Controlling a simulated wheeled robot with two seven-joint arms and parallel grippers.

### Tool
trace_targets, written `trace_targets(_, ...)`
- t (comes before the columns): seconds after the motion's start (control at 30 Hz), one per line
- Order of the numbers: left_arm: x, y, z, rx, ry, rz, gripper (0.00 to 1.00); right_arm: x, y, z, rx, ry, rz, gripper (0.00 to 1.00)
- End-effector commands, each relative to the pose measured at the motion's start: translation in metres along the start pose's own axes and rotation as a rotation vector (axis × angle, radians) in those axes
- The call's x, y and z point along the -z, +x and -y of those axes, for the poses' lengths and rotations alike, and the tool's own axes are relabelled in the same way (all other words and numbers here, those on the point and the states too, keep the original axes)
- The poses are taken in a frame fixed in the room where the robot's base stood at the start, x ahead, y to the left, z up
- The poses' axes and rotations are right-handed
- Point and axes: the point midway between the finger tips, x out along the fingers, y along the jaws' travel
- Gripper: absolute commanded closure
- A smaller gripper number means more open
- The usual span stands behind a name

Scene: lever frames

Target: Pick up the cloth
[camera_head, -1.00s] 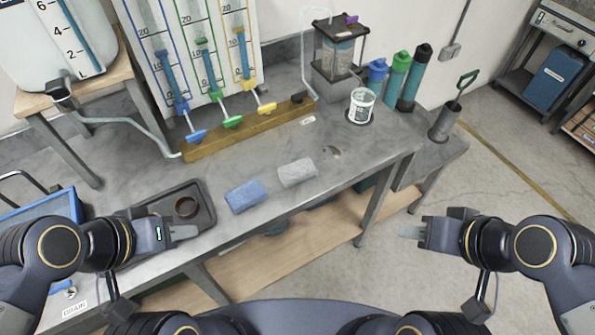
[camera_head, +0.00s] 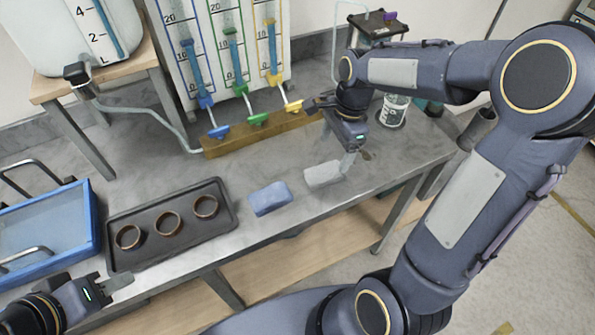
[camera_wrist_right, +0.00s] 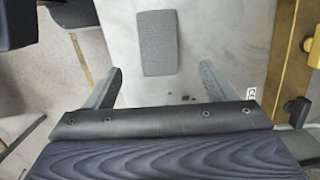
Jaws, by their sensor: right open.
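A folded grey cloth (camera_head: 323,174) lies flat on the metal bench top. It also shows in the right wrist view (camera_wrist_right: 158,43), upper middle. A folded blue cloth (camera_head: 270,198) lies just left of it. My right gripper (camera_head: 347,164) is above the bench at the right end of the grey cloth. In the right wrist view its fingers (camera_wrist_right: 160,80) are wide apart with nothing between them, and the cloth lies beyond the tips. My left gripper (camera_head: 118,284) is at the lower left, near the bench's front edge; its finger gap cannot be made out.
A dark tray (camera_head: 143,243) with three brown rings is left of the cloths, and a blue bin (camera_head: 92,214) is further left. A wooden block (camera_head: 245,138) with coloured valves runs behind.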

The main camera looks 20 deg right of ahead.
Motion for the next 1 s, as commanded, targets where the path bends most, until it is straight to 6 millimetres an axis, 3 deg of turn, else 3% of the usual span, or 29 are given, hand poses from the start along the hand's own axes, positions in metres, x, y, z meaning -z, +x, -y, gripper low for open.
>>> trace_targets(0.6, 0.004, -0.007, -0.003, 0.000, 0.000, 0.000, 0.64, -0.003, 0.075, -0.002, -0.008, 0.015, -0.002, 0.22)
trace_targets(0.87, 0.003, -0.007, -0.003, 0.000, 0.000, 0.000, 0.64, -0.003, 0.078, -0.002, -0.004, 0.015, -0.002, 0.22)
trace_targets(1.0, 0.003, -0.007, -0.003, 0.000, 0.000, 0.000, 0.64, -0.003, 0.078, -0.002, -0.004, 0.014, -0.002, 0.36)
